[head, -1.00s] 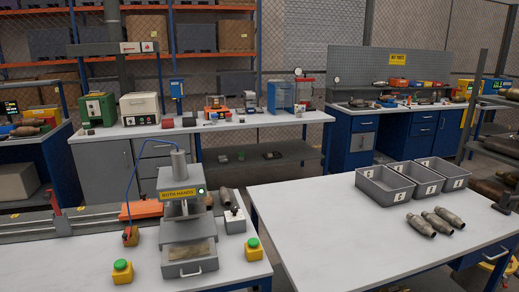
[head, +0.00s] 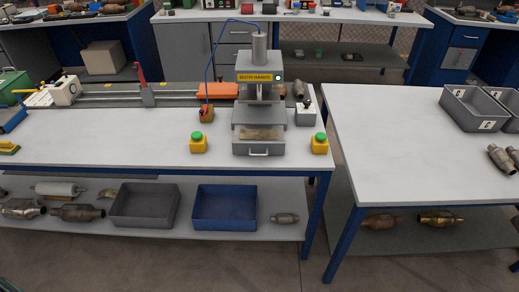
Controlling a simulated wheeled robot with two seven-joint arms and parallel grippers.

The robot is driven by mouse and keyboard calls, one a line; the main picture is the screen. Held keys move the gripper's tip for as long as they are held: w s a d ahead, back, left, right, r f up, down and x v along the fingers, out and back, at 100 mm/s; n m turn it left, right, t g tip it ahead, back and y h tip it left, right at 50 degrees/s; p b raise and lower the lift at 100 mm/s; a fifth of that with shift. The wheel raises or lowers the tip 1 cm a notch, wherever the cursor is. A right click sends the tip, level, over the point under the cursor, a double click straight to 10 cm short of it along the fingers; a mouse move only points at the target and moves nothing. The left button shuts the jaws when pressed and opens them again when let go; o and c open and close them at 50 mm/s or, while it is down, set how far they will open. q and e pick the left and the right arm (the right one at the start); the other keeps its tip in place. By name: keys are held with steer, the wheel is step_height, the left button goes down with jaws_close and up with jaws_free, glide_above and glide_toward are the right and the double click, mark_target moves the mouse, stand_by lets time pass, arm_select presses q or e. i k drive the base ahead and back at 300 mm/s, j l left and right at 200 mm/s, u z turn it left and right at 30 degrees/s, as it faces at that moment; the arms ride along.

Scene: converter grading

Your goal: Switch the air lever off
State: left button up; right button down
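A grey press (head: 259,100) with a yellow "BOTH HANDS" label stands on the left workbench. A blue hose (head: 207,70) runs from its top down to a small orange-brown block (head: 206,114) on the bench, left of the press; this looks like the air valve. Its lever is too small to read. A light grey box (head: 306,116) with a small dark switch on top stands right of the press. Green buttons on yellow boxes stand at the left (head: 198,143) and right (head: 319,144) of the press front. Neither of my grippers is in view.
A red upright handle (head: 140,74) stands on a rail behind the bench. An orange block (head: 218,90) lies behind the valve. Grey (head: 145,205) and blue (head: 225,208) bins sit on the lower shelf.

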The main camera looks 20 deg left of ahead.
mark_target(203, 111)
steer(key=j, duration=1.4)
steer(key=i, duration=0.05)
